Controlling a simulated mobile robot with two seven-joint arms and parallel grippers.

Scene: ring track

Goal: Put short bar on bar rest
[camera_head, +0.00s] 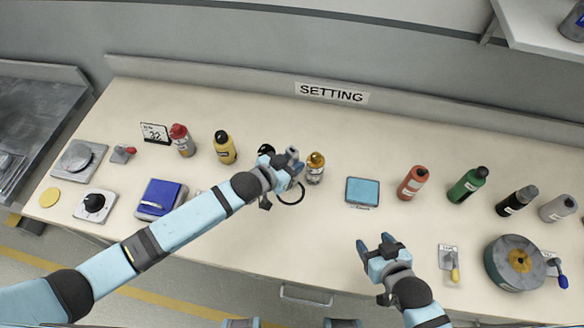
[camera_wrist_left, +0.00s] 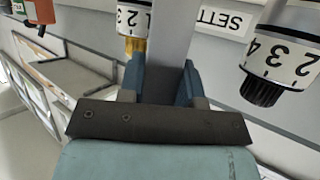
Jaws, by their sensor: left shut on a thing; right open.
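My left gripper (camera_head: 284,165) is above the middle of the bench, shut on a short grey bar (camera_head: 292,153). In the left wrist view the bar (camera_wrist_left: 171,40) stands between the two blue fingers and runs out of the top of the picture. My right gripper (camera_head: 375,244) is open and empty over the bench's front edge. I cannot make out a bar rest; my left arm and gripper cover part of the bench.
A gold-topped dial (camera_head: 315,168) stands just right of the left gripper, a black-topped one (camera_wrist_left: 279,55) close by. A blue box (camera_head: 362,192) and a red bottle (camera_head: 413,182) stand further right.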

